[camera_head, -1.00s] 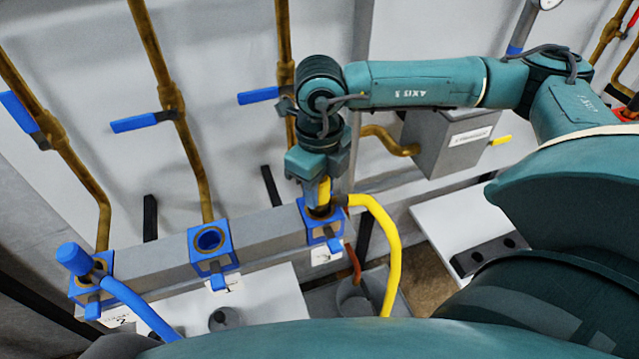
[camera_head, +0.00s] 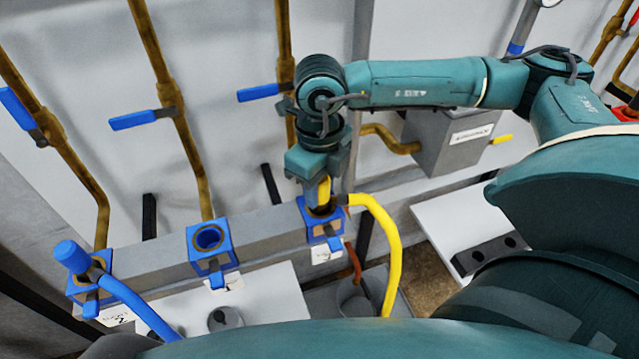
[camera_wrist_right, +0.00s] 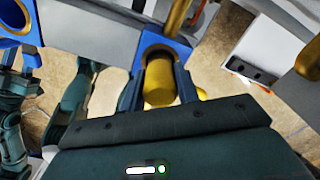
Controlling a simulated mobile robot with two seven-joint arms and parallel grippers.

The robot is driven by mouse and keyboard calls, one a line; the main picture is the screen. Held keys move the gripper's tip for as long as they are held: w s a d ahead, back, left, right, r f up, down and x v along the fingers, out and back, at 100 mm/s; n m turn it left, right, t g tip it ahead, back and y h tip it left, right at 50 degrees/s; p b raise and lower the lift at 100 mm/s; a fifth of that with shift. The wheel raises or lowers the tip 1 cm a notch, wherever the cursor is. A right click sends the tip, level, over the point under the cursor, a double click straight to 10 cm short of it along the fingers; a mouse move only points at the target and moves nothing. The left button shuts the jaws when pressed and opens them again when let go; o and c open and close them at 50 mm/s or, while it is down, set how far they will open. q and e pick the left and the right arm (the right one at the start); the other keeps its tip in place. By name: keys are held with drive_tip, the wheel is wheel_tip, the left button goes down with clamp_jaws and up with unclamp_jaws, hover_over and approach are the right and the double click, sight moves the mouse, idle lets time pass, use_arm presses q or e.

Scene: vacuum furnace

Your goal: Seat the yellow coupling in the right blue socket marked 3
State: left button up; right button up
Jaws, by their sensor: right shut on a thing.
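The yellow coupling (camera_head: 323,191) stands upright at the right blue socket (camera_head: 320,229), its lower end at or in the socket's ring. Its yellow hose (camera_head: 386,230) runs off to the right and down. My right gripper (camera_head: 317,186) is shut on the yellow coupling, directly above the socket. In the right wrist view the coupling (camera_wrist_right: 160,84) sits between the two fingers, with the blue socket (camera_wrist_right: 165,48) around its far end. How deep the coupling sits is hidden by the gripper. The marking on the socket's tag is too small to read.
The middle blue socket (camera_head: 209,240) is empty. A blue coupling (camera_head: 72,257) with a blue hose stands at the left socket. Brass pipes with blue valve handles (camera_head: 133,120) rise behind the grey rail (camera_head: 270,229). A grey box (camera_head: 447,140) stands to the right.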

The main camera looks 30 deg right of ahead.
drive_tip(key=shift+f, duration=0.15)
drive_tip(key=o, duration=1.2)
drive_tip(key=shift+o, duration=0.2)
wheel_tip(320, 180, up, 13)
drive_tip(key=b, duration=0.1)
